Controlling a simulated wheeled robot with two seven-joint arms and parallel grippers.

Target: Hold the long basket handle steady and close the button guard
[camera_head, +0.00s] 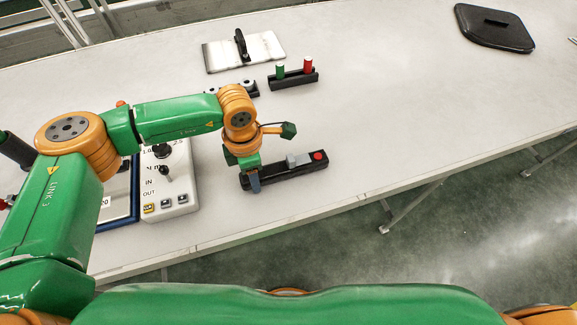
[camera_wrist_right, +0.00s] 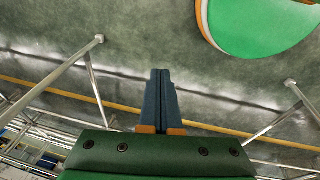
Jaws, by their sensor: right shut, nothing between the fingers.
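A long black bar (camera_head: 290,174) lies on the table near its front edge. A red button (camera_head: 318,156) sits at its right end, with a small grey block (camera_head: 297,160), perhaps the button guard, just left of the button. My left gripper (camera_head: 253,185) points down at the bar's left end; I cannot tell whether its fingers grip it. I cannot make out a separate basket handle. My right gripper (camera_wrist_right: 161,73) is shut and empty in the right wrist view, over the floor and away from the bar.
A white control box (camera_head: 170,185) with knobs and buttons stands left of the bar. Behind are a holder (camera_head: 293,80) with green and red pegs, a white plate (camera_head: 262,52) with a black handle, and a black lid (camera_head: 495,28). The table's right middle is clear.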

